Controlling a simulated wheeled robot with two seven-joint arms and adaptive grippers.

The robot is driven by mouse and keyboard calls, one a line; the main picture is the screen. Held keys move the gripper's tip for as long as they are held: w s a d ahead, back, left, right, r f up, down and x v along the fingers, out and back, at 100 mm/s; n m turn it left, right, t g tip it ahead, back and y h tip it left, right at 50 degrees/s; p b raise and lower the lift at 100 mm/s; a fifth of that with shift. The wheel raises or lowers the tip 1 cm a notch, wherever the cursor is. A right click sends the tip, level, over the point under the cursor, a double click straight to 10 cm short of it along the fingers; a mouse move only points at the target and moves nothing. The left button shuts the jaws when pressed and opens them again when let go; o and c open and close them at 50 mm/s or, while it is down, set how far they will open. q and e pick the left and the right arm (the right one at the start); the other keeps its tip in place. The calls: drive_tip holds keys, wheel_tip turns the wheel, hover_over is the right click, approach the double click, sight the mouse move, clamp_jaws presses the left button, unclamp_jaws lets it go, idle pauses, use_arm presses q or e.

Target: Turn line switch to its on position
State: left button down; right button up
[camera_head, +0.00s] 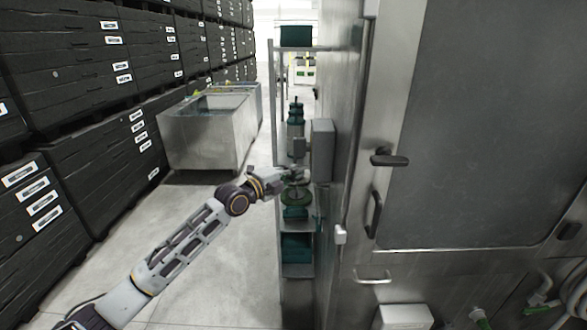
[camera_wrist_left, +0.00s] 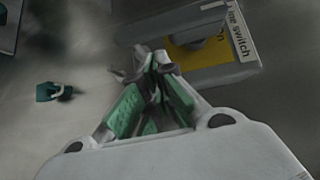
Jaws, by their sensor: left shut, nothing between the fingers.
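The line switch (camera_wrist_left: 190,62) shows in the left wrist view at the upper right. It is a grey box with a yellow plate and a white label reading "line switch"; a dark part, perhaps its handle, lies over the yellow, and its position is hard to tell. My left gripper (camera_wrist_left: 154,62) is shut and empty, its green-padded fingers together just left of and below the box's yellow face. Whether the tips touch the box is unclear. In the head view the left gripper (camera_head: 292,175) is beside the steel machine, below a grey box (camera_head: 321,150). My right gripper is out of view.
A large steel machine (camera_head: 400,190) with door handles fills the right. A narrow rack (camera_head: 297,270) with green items stands behind the gripper. Stacked black crates (camera_head: 100,150) line the left, with a metal bin (camera_head: 208,140) on the floor. The floor between is clear.

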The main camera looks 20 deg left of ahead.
sight(300, 156)
use_arm(q)
drive_tip(key=shift+w+a, duration=0.2)
drive_tip(key=shift+w, duration=0.65)
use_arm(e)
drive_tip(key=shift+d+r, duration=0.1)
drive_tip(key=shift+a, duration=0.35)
use_arm(q)
drive_tip(key=b, duration=0.3)
drive_tip(key=shift+w+a+b, duration=0.3)
drive_tip(key=shift+w+b, duration=0.05)
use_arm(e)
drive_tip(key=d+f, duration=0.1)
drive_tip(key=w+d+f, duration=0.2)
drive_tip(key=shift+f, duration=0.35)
use_arm(q)
drive_tip(key=shift+r, duration=0.1)
drive_tip(key=shift+r, duration=0.1)
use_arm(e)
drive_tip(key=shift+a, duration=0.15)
